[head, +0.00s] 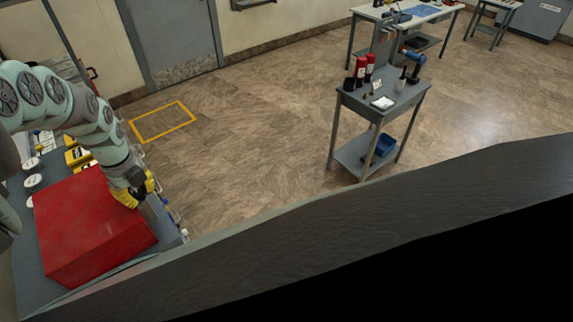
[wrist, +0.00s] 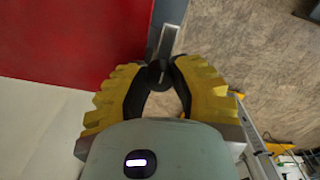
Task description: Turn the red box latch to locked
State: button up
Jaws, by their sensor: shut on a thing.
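The red box (head: 90,230) sits on the grey bench at the left of the head view. In the wrist view its red face (wrist: 70,40) fills the upper left. My gripper (head: 138,194) is at the right edge of the box; in the wrist view its yellow, black-padded fingers (wrist: 158,76) are closed together around a small dark latch piece (wrist: 157,69) beside the box's edge. A pale metal strip (wrist: 167,42) runs up from there. The fingers hide most of the latch, so its exact turn cannot be told.
The grey bench (head: 30,285) holds yellow items (head: 76,156) and white round items (head: 33,181) behind the box. A grey cart (head: 385,100) with red bottles stands apart at the right. The floor between (head: 240,130) is clear. A dark surface covers the lower right.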

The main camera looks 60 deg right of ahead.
grip_shut()
jog(key=shift+n, duration=0.3)
jog(key=n+b, duration=0.1)
jog(key=n, duration=0.2)
jog(key=shift+n, duration=0.4)
jog(key=n, duration=0.4)
jog(key=shift+b, duration=0.4)
jog(key=n, duration=0.5)
jog(key=shift+b, duration=0.3)
jog(key=shift+n, duration=2.3)
jog(key=o, duration=0.8)
grip_release()
